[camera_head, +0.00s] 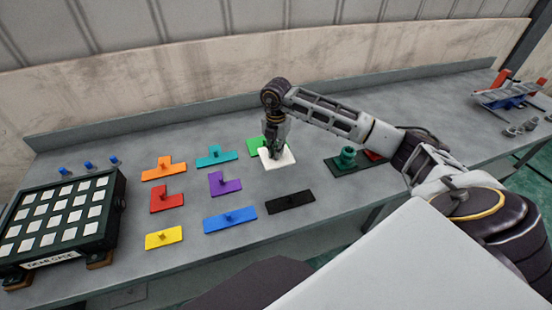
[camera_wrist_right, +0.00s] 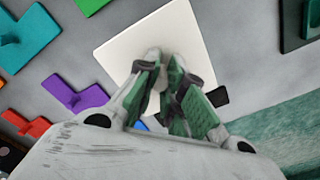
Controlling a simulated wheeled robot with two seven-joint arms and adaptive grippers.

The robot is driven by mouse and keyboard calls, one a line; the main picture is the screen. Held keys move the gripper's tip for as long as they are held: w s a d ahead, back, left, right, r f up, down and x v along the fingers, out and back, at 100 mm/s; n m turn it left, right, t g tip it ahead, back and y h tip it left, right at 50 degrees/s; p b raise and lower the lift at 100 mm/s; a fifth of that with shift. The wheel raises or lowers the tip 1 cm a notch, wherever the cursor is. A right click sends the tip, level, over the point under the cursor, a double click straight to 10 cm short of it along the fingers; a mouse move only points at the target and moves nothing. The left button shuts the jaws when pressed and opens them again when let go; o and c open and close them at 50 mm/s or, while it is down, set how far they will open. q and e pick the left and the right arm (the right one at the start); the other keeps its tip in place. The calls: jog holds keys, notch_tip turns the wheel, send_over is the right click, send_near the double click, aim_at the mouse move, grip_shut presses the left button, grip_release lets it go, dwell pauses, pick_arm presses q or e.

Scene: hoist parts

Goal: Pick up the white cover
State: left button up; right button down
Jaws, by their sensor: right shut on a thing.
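The white cover (camera_head: 288,161) is a flat square plate on the grey table, right of the middle group of coloured pieces. In the right wrist view the white cover (camera_wrist_right: 125,55) fills the upper middle, below my fingers. My right gripper (camera_head: 276,154) is over it, pointing down. In the right wrist view my right gripper (camera_wrist_right: 160,75) has its fingertips close together at the middle of the cover, shut on its grip part, which the fingers mostly hide. I cannot tell whether the cover is clear of the table. My left gripper is not in view.
A green piece (camera_head: 255,146) lies right behind the cover. A purple piece (camera_head: 225,184), a teal piece (camera_head: 215,157) and a black piece (camera_head: 290,201) lie around it. A dark green base (camera_head: 345,168) is to the right. A dark tray of white squares (camera_head: 118,207) stands at left.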

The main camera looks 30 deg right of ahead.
jog(key=shift+r, duration=1.05)
jog(key=shift+r, duration=0.15)
